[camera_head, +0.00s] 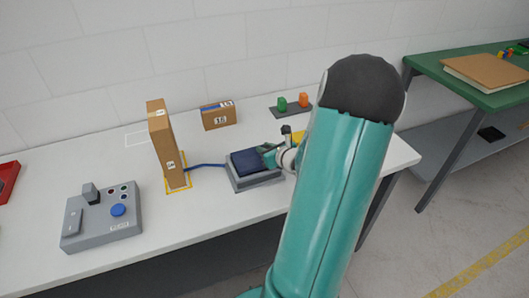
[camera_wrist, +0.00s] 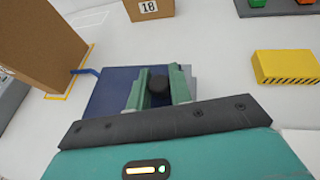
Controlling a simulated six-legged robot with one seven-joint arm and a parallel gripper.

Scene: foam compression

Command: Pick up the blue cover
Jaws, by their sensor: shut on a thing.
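The blue cover (camera_head: 243,162) is a dark blue square panel lying over a grey base (camera_head: 262,182) on the white table. In the wrist view the cover (camera_wrist: 106,90) has a dark round knob (camera_wrist: 158,88) between my gripper's two green fingers. My gripper (camera_wrist: 160,76) is shut on this knob. In the head view my gripper (camera_head: 268,153) reaches the cover from the right. The cover looks about flat; I cannot tell whether it is apart from the base. Part of the cover is hidden behind my gripper.
A tall brown box (camera_head: 166,145) stands left of the cover, with a blue strip between them. A small box marked 18 (camera_head: 219,118) stands behind. A grey button console (camera_head: 102,218) is at the left. A yellow block (camera_wrist: 286,67) lies to the right.

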